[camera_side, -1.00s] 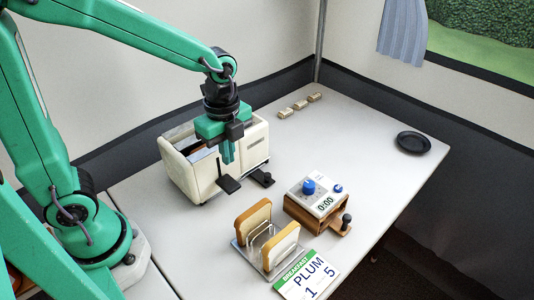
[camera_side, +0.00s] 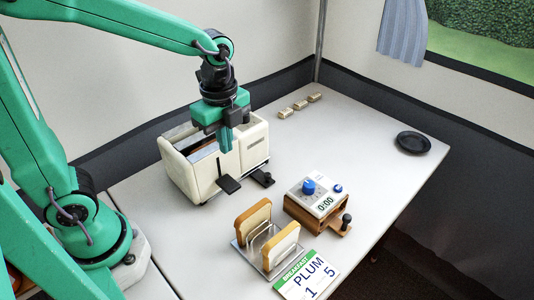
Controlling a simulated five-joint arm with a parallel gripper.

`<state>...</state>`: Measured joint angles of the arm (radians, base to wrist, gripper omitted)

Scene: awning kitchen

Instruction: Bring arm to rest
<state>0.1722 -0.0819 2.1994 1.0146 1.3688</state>
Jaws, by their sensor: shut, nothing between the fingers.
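My gripper (camera_side: 226,143) is green and black. It points down in front of the cream toaster (camera_side: 202,178) in the picture, with its fingers together and nothing between them. I cannot tell whether it touches the toaster or hangs above it. The toaster has dark levers (camera_side: 228,184) low on its near side. Its slots are partly hidden behind my gripper.
A metal rack (camera_side: 264,262) holds two bread slices (camera_side: 254,216). A black plate (camera_side: 413,142) and several small beige blocks (camera_side: 300,104) lie farther back. The table's right part is mostly clear.

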